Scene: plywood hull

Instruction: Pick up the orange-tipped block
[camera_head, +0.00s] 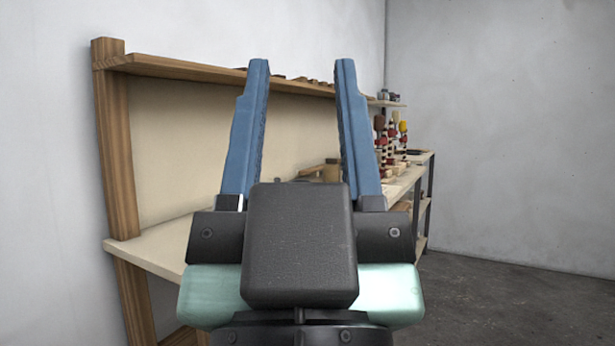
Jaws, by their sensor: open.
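My gripper (301,68) fills the middle of the view, pointing away from the camera. Its two blue fingers are spread apart, with nothing between the tips. I cannot make out an orange-tipped block; my gripper hides part of the bench. Small items with red, yellow and orange parts (393,130) stand at the far right end of the bench, beyond my gripper, too small to tell apart.
A wooden workbench (150,248) runs along the left wall, with a wooden post (113,140) and a high shelf (190,70) holding small items. A mallet-like wooden object (331,171) shows behind the right finger. Dark floor (500,300) at the right is clear.

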